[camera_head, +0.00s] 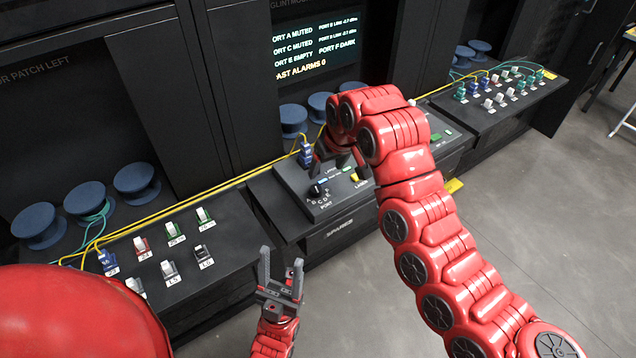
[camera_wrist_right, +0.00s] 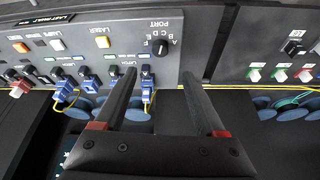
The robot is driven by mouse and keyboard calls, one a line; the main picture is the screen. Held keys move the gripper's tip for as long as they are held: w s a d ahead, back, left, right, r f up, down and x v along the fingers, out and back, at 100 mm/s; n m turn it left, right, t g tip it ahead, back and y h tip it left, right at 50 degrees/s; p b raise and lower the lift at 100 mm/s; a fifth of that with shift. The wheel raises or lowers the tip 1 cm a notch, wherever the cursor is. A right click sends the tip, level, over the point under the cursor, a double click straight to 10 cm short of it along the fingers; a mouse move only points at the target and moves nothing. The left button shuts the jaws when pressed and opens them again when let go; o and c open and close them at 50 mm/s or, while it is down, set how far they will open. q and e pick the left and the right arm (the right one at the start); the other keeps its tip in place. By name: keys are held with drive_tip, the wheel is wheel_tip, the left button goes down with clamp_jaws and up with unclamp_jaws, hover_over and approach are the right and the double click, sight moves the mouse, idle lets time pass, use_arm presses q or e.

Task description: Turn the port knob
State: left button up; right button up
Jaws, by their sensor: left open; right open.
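The port knob (camera_head: 316,190) is a small dark knob on the front left of the grey central panel (camera_head: 335,206), with letters around it. My left gripper (camera_head: 281,268) is open and empty, in front of the left shelf and apart from the panel.
Blue connectors (camera_wrist_right: 115,82) stand along the panel close to my right gripper. A yellow laser button (camera_wrist_right: 102,42) is nearby. The left shelf (camera_head: 215,262) and right shelf (camera_head: 505,116) hold labelled connectors. Yellow cables (camera_head: 190,208) run between them. A screen (camera_head: 317,45) shows port readings.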

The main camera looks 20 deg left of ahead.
sight(317, 189)
drive_tip(key=p+x, duration=0.3)
drive_tip(key=x, duration=0.9)
drive_tip(key=shift+r+p, duration=0.1)
drive_tip(key=shift+p, duration=0.2)
drive_tip(key=shift+w+a+f, duration=0.1)
drive_tip(key=shift+w+f, duration=0.05)
drive_tip(key=shift+f, duration=0.35)
clamp_jaws()
